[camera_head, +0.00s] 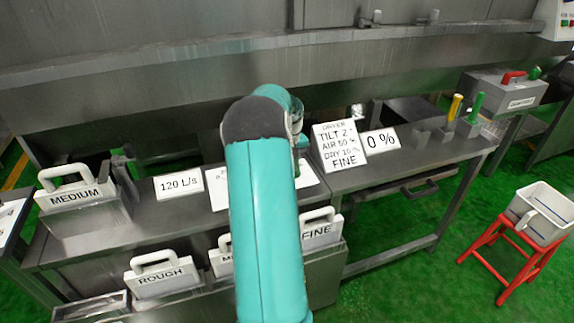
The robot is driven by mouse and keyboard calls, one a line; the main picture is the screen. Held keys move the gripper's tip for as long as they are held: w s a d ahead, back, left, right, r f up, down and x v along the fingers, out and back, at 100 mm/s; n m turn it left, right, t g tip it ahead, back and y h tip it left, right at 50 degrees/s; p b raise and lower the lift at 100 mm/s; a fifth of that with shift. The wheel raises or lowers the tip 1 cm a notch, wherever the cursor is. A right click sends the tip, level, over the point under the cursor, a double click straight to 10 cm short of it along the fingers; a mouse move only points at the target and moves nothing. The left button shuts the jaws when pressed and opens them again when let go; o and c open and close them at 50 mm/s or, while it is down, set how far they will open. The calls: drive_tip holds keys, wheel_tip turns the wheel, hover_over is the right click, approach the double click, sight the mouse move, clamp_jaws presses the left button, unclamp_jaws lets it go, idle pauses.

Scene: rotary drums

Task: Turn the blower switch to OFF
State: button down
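My teal arm (265,225) reaches over the middle of the bench and bends down at its dark elbow. The end of my arm (297,135) shows only as a small part behind that bend, over a white sheet; my fingers are hidden. I cannot make out the blower switch with certainty, nor its position; the arm covers part of the bench. A "120 L/s" sign (179,184) stands left of the arm.
Handled plates marked MEDIUM (76,196), ROUGH (164,279) and FINE (318,231) stand at the left and front. Yellow (454,107) and green (476,107) handles stand at the bench's right end. A red stool (515,255) carries a white container (541,213).

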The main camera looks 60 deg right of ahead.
drive_tip(key=s+n, duration=0.1)
drive_tip(key=n, duration=0.1)
drive_tip(key=s+d+n, duration=0.1)
drive_tip(key=n, duration=0.1)
drive_tip(key=shift+s, duration=0.1)
drive_tip(key=n, duration=0.1)
drive_tip(key=s+d+n, duration=0.1)
drive_tip(key=n, duration=0.3)
drive_tip(key=shift+s+d, duration=0.35)
drive_tip(key=shift+d, duration=0.05)
drive_tip(key=n, duration=0.1)
drive_tip(key=d+n, duration=0.1)
drive_tip(key=n, duration=0.1)
drive_tip(key=shift+s+d+n, duration=0.3)
drive_tip(key=shift+s, duration=0.05)
drive_tip(key=shift+d+n, duration=0.8)
drive_tip(key=shift+n, duration=0.7)
drive_tip(key=shift+r, duration=0.1)
drive_tip(key=c, duration=1.2)
unclamp_jaws()
wheel_tip(320, 180, up, 14)
drive_tip(key=shift+f, duration=0.15)
